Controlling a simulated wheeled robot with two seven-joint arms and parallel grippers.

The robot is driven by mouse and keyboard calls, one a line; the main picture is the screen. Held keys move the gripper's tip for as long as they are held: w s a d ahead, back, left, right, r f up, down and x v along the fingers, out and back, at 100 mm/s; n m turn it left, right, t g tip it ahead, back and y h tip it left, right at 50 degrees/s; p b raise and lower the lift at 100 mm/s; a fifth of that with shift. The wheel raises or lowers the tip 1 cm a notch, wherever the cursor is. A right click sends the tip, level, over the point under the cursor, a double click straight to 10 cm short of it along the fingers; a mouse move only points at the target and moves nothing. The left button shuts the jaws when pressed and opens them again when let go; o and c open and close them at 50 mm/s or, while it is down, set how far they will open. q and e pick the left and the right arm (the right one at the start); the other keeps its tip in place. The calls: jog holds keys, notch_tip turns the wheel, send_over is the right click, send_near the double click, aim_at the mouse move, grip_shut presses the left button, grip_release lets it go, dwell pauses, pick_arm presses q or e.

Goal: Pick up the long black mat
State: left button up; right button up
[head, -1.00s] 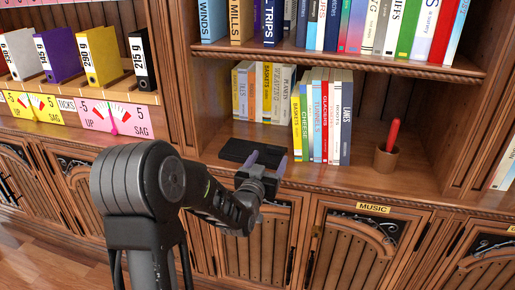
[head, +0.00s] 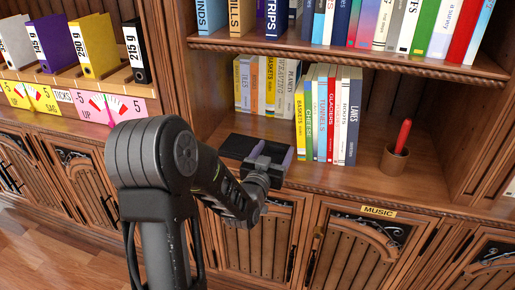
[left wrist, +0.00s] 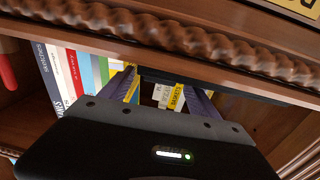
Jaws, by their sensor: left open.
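The long black mat (head: 236,146) lies flat on the wooden shelf board in front of the books, close to the shelf's front edge. Its right part is hidden behind my left gripper (head: 271,155). My left gripper is open, with purple-grey fingers over or beside the mat's right part. I cannot tell whether they touch it. In the left wrist view, the mat shows as a dark strip (left wrist: 235,91) along the shelf edge, and the two fingers (left wrist: 165,97) reach up to it, apart. My right gripper is not in view.
Several books (head: 328,118) stand behind the mat. A brown cup (head: 394,161) with a red stick is to the right. Another shelf (head: 350,56) with books runs above. Cabinet doors (head: 255,245) are below. The board between books and cup is clear.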

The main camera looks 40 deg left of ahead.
pick_arm(q)
jog(key=shift+c, duration=0.3)
jog(key=c, duration=1.5)
